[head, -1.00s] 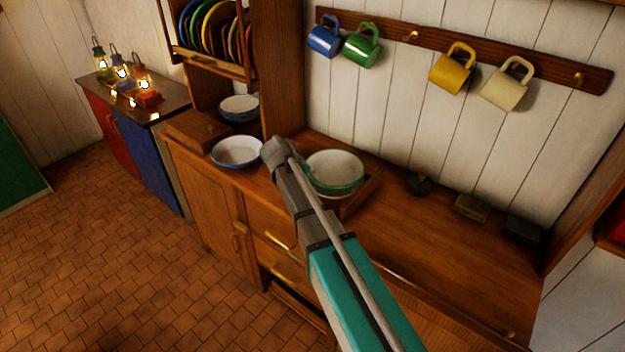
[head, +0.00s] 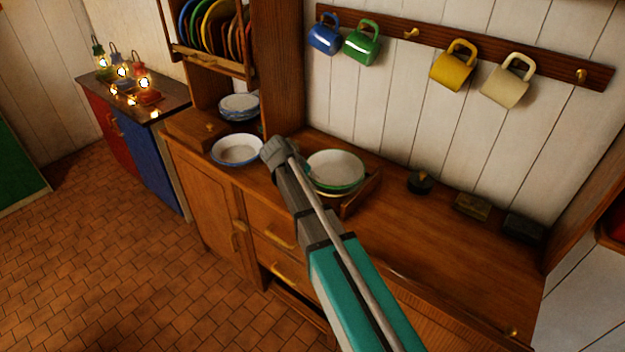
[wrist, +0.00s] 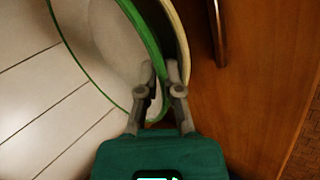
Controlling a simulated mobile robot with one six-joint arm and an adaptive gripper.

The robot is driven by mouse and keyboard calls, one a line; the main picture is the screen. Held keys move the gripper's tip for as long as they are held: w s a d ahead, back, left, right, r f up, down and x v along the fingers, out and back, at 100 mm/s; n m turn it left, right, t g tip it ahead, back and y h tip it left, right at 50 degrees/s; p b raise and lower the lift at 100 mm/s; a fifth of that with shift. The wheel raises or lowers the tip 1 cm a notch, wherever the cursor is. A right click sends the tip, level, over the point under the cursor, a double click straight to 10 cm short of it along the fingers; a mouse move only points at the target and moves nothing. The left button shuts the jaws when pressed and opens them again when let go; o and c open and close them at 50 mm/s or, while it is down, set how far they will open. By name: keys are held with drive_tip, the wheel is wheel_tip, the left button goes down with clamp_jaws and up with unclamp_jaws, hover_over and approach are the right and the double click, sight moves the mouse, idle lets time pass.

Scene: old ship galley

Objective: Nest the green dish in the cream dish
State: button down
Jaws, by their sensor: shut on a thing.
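The green dish (head: 337,166), pale inside with a green rim, is at the middle of the counter in the head view. The cream dish (head: 338,193) shows as a pale edge just below it. In the wrist view, my gripper (wrist: 161,78) is shut on the rim of the green dish (wrist: 105,35), with one finger on each side of its wall. The pale yellowish rim of the cream dish (wrist: 181,38) curves close beside it on the right. I cannot tell whether the two dishes touch. My fingers are hidden behind my arm in the head view.
A blue-rimmed white bowl (head: 237,150) stands left of my arm, with stacked dishes (head: 239,106) behind it. A wooden tray (head: 368,190) edges the cream dish. Dark small items (head: 420,182) sit at the wall. The counter's right front (head: 440,245) is clear.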

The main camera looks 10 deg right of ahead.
drive_tip(key=shift+f, duration=0.25)
drive_tip(key=c, duration=0.7)
unclamp_jaws()
drive_tip(key=shift+r, duration=0.15)
drive_tip(key=shift+r+p, duration=3.85)
drive_tip(key=shift+r, duration=0.05)
drive_tip(key=shift+d, duration=0.1)
drive_tip(key=s+d+f+m+g+y, duration=0.1)
drive_tip(key=s+d+y, duration=0.1)
drive_tip(key=s, duration=0.5)
drive_tip(key=s+d+f+m+g+y, duration=0.1)
drive_tip(key=s+d+m+y, duration=0.1)
drive_tip(key=s, duration=0.5)
drive_tip(key=s+d+f+m+g+y, duration=0.1)
drive_tip(key=s+d+f+y, duration=0.1)
drive_tip(key=s, duration=0.6)
drive_tip(key=shift+s+d+m+y, duration=0.1)
drive_tip(key=shift+d+m+y, duration=0.35)
drive_tip(key=shift+d, duration=0.3)
